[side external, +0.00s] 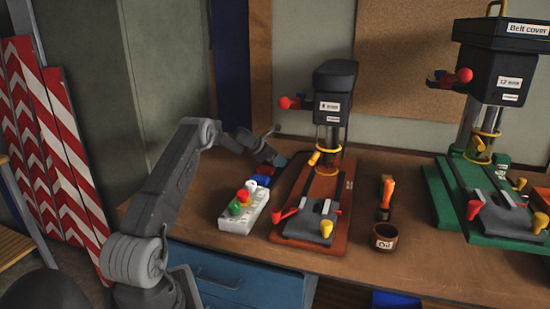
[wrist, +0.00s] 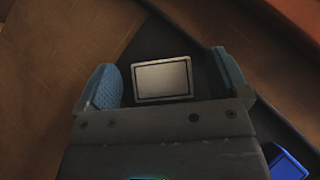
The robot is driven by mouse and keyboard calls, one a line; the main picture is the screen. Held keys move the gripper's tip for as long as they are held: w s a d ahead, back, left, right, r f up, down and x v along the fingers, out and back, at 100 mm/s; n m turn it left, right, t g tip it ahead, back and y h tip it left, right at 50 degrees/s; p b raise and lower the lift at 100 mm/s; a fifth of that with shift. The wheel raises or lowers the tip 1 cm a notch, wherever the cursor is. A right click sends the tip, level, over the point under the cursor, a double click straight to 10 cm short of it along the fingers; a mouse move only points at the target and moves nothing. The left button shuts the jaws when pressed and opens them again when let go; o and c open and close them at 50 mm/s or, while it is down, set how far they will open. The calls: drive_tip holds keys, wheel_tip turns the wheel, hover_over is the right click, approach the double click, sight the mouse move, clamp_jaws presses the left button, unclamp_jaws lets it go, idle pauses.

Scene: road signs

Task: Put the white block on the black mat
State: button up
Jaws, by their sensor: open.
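The white block (wrist: 162,78) shows in the wrist view as a pale rectangle with a dark outline. It lies between the two blue fingers of my gripper (wrist: 165,62), with a gap at each side. It appears over the black mat (wrist: 172,32), a dark area beneath and around it; I cannot tell whether it touches the mat. My gripper is open. In the side view my gripper (side external: 268,157) is low over the bench, left of the red drill press base; the white block and mat cannot be made out clearly there.
A blue object (wrist: 287,164) is at the lower right of the wrist view. A white button box (side external: 242,212) stands in front of my gripper. The drill press on a red base (side external: 335,205) is close on the right.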

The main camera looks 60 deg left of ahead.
drive_tip(key=v, duration=1.4)
